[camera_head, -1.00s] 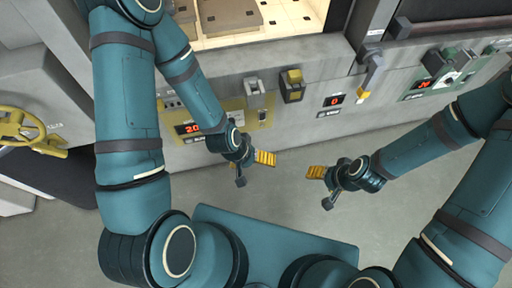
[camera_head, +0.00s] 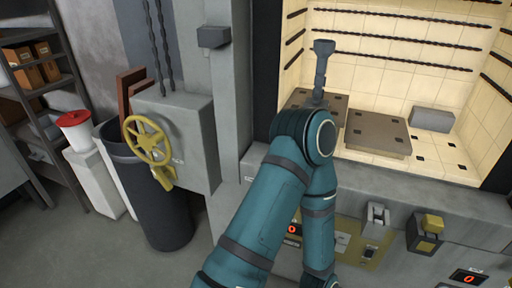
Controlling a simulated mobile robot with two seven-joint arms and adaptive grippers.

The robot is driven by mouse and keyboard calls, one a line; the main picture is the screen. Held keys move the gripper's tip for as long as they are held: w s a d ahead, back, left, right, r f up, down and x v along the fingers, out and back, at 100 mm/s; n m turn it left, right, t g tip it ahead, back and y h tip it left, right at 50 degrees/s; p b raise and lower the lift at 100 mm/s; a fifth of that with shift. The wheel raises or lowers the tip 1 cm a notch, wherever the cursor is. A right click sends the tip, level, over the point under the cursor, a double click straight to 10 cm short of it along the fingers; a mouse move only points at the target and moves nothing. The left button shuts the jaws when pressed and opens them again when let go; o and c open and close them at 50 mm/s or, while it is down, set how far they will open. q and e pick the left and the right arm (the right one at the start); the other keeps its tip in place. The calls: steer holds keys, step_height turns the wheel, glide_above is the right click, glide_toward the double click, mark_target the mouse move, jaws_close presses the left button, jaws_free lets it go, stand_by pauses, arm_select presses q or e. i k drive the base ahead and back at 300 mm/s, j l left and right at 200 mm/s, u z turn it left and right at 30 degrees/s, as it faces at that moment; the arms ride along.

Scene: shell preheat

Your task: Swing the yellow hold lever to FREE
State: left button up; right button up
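A small yellow lever (camera_head: 163,178) hangs below the yellow handwheel (camera_head: 147,140) on a grey box. I cannot tell which is the hold lever, and no FREE marking is readable. My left arm rises in front of the furnace front, bends at the elbow, and its forearm runs down to the bottom edge. The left gripper is out of view there, as is my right gripper. Neither gripper shows at either yellow part.
The open chamber (camera_head: 385,65) holds brown plates (camera_head: 378,132) and a grey block (camera_head: 432,119). A dark bin (camera_head: 160,215) stands below the handwheel box. A red-lidded white container (camera_head: 77,131) and shelves (camera_head: 38,75) are at left. Floor at lower left is clear.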

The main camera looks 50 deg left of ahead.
mark_target(162, 177)
steer(key=u, duration=2.45)
steer(key=i+j+z, duration=0.3)
steer(key=i+j, duration=0.3)
steer(key=j, duration=0.15)
